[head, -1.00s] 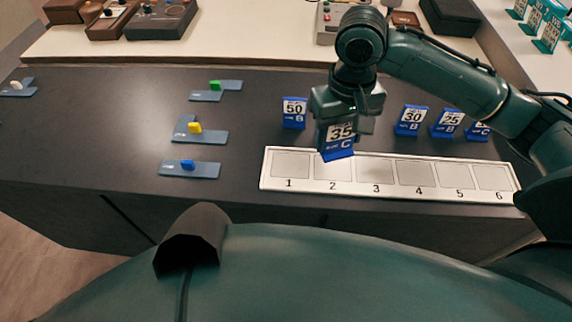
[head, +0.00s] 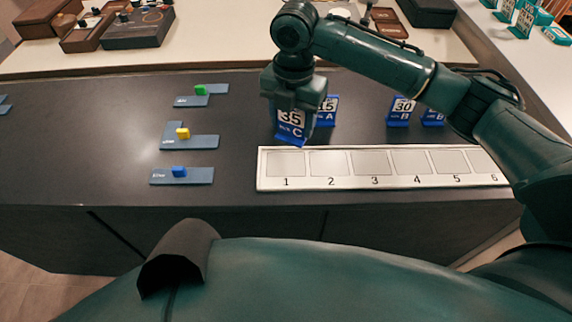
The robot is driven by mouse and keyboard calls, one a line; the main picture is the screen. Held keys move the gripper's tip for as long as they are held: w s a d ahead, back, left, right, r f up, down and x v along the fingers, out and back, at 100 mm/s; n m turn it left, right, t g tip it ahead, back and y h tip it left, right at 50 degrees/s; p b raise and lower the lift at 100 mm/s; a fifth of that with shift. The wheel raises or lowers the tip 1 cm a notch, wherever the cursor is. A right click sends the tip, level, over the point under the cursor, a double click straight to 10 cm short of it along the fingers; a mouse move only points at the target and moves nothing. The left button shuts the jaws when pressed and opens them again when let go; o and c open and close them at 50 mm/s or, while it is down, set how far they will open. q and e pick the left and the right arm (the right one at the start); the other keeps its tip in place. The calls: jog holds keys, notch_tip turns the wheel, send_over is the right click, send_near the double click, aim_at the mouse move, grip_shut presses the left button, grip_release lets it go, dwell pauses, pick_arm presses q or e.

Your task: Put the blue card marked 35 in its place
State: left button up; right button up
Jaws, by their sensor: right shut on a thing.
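The blue card marked 35 and C (head: 291,124) is held in my right gripper (head: 292,106), which is shut on its upper part. The card is slightly tilted, and its lower edge shows at the back edge of the white numbered strip (head: 264,184), around place 1. I cannot tell how high it is above the table. The strip's places 1 to 6 look empty. My left gripper is not in view.
Blue cards 15 A (head: 327,112), 30 B (head: 400,110) and 25 (head: 432,118) stand behind the strip on the dark table (head: 100,150). Blue-grey pieces with green, yellow (head: 183,134) and blue blocks (head: 179,172) lie left. The table between them and the strip is clear.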

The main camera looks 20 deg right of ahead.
jog(key=n, duration=0.3)
jog(key=w+n, duration=0.1)
jog(key=shift+w+a+f+n, duration=0.1)
jog(key=shift+a+f+n, duration=0.15)
jog(key=shift+a+n, duration=0.1)
jog(key=shift+f+n, duration=0.15)
jog(key=shift+n, duration=0.1)
notch_tip(320, 180, down, 10)
jog(key=shift+r, duration=0.1)
jog(key=o, duration=1)
notch_tip(320, 180, up, 12)
jog(key=shift+r, duration=0.1)
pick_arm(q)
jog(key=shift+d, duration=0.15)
